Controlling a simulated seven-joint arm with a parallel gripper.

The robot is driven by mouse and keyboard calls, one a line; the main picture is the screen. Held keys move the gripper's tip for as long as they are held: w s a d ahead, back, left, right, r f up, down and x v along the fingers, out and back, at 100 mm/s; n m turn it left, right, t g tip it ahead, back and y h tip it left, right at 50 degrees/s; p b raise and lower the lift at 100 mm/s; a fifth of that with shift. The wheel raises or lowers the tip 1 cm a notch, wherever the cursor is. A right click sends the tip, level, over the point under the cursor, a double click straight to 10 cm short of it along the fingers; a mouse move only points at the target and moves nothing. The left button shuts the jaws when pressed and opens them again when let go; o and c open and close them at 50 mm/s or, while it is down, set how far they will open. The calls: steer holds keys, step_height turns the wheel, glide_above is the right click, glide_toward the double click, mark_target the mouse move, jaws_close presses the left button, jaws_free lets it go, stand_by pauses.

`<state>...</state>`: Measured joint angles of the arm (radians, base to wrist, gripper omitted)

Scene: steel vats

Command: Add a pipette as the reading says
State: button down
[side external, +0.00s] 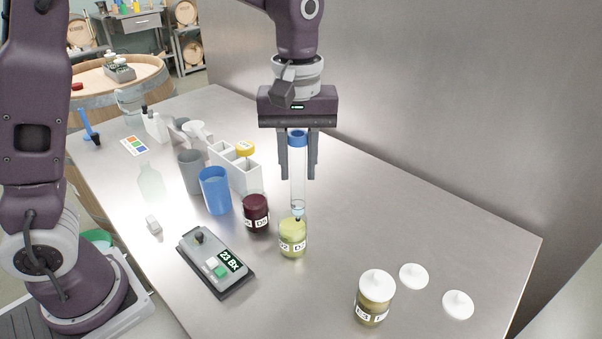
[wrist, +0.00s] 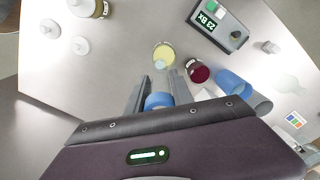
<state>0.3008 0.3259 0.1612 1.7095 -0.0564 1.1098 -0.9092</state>
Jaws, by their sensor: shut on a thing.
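My gripper (side external: 298,165) is shut on a clear pipette (side external: 298,185) with a blue cap, held upright. Its tip is right over the jar of yellow liquid (side external: 292,240), labelled with a D; I cannot tell whether it is inside the mouth. In the wrist view the blue cap (wrist: 158,101) sits between the fingers, with the yellow jar (wrist: 164,55) just beyond. A dark red jar (side external: 256,214) stands to the left of the yellow one. The reading device (side external: 216,262) shows "23 Bx" on its display (side external: 230,260).
A blue cup (side external: 215,190), a grey cup (side external: 190,172) and a white rack (side external: 222,155) stand behind left. A white-lidded jar (side external: 375,297) and two loose white lids (side external: 414,275) (side external: 458,304) lie at the right. A steel wall (side external: 420,110) rises behind.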

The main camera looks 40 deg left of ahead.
mark_target(297, 134)
stand_by(0.3)
steer(key=shift+s+r, duration=0.1)
steer(key=shift+r, duration=2.5)
